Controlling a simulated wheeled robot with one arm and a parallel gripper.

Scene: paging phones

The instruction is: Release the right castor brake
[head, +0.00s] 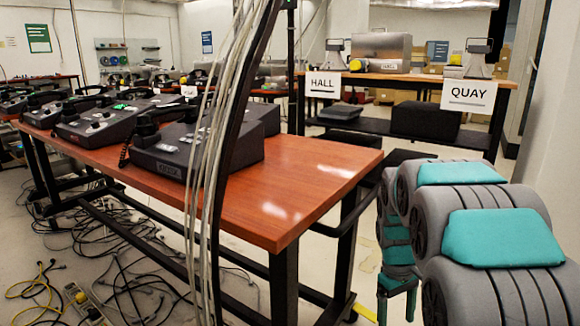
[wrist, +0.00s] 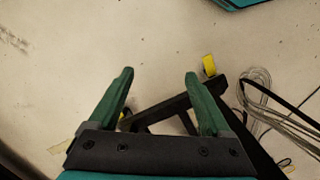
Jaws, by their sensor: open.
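My gripper (head: 397,305) hangs low at the right of the head view, beside the near end of the wooden table (head: 330,158). In the wrist view the gripper (wrist: 158,75) is open, with green fingers spread and nothing between the tips. A yellow tab (wrist: 209,65) shows just beyond the right fingertip, at the end of a black table-frame bar (wrist: 180,103). It looks like a castor brake pedal, but I cannot tell its setting. The gripper appears apart from it. In the head view, a yellow piece (head: 364,312) lies low near the table leg.
Grey cables (wrist: 258,95) lie right of the yellow tab in the wrist view. A cable bundle (head: 212,150) hangs before the table, and cords (head: 130,260) tangle underneath. Desk phones (head: 180,150) stand on top. HALL (head: 322,84) and QUAY (head: 468,96) signs hang on a back bench.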

